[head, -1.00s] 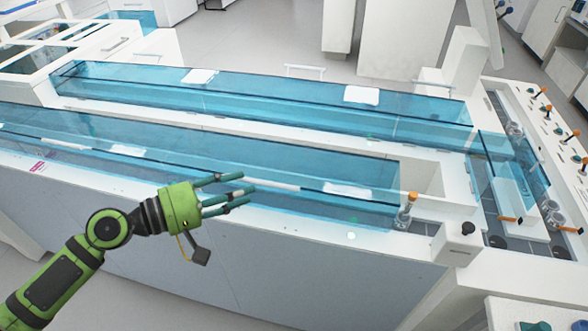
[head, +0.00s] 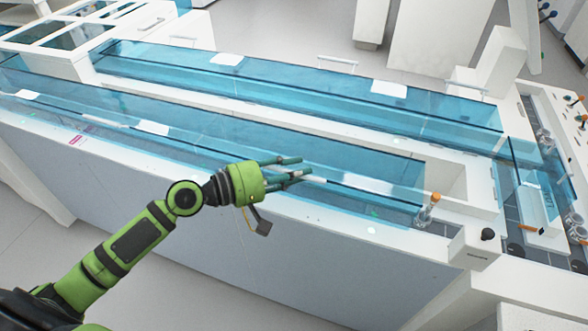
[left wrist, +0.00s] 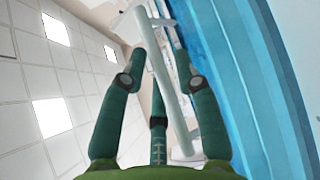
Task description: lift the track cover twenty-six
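The front track cover (head: 250,140) is a long, clear blue lid over the near channel. No number on it can be read. A white bar, seemingly its handle (head: 316,179), runs along its near edge. My left gripper (head: 300,168) is at the left end of this bar in the head view. In the left wrist view the white bar (left wrist: 168,85) passes between the spread green fingers (left wrist: 160,65), with the blue cover (left wrist: 240,90) to the right. The gripper looks open; whether a finger touches the bar is unclear. My right gripper is not in view.
A second blue cover (head: 300,90) lies over the far channel, with a white handle (head: 338,62) behind it. An orange-capped tube (head: 428,208) stands at the right end of the near channel. A white block (head: 478,247) with a black knob sits near the front edge.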

